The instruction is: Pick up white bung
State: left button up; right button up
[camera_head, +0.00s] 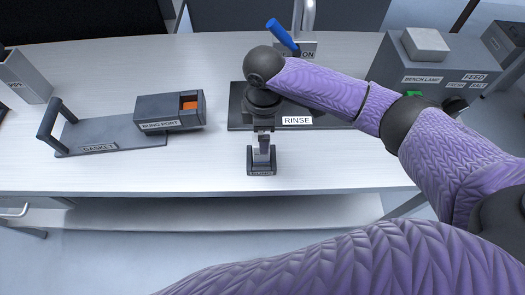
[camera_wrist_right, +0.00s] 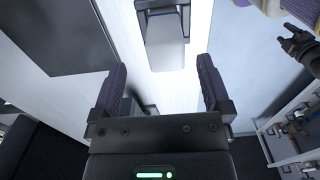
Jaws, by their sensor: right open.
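I cannot clearly make out the white bung in either view. A small dark labelled stand (camera_head: 261,170) is at the table's front edge in the head view, partly hidden by my right gripper (camera_head: 264,142), which points down over it. In the right wrist view my right gripper (camera_wrist_right: 166,92) is open, with its two purple-and-dark fingers wide apart and nothing clasped. A pale grey block (camera_wrist_right: 168,48) shows beyond and between the fingertips, apart from them. I cannot tell whether it is the bung. My left gripper is not seen clearly.
A dark RINSE tray (camera_head: 238,110) lies behind the stand. The BUNG PORT box (camera_head: 168,121) with an orange opening and the GASKET plate (camera_head: 103,140) are at left. A BENCH LAMP box (camera_head: 412,76) is at back right. The white table (camera_head: 330,176) is clear at front right.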

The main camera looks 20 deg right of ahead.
aim_at(259, 160)
jog(key=f, duration=0.1)
jog(key=f+b, duration=0.1)
jog(key=f, duration=0.3)
jog(key=shift+s+a+f+b, duration=0.1)
jog(key=shift+s+a+b, duration=0.15)
jog(key=shift+a+b, duration=0.05)
jog(key=shift+f, duration=0.3)
jog(key=c, duration=0.6)
grip_shut()
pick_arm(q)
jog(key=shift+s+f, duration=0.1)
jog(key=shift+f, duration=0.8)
pick_arm(e)
jog(key=shift+r, duration=0.1)
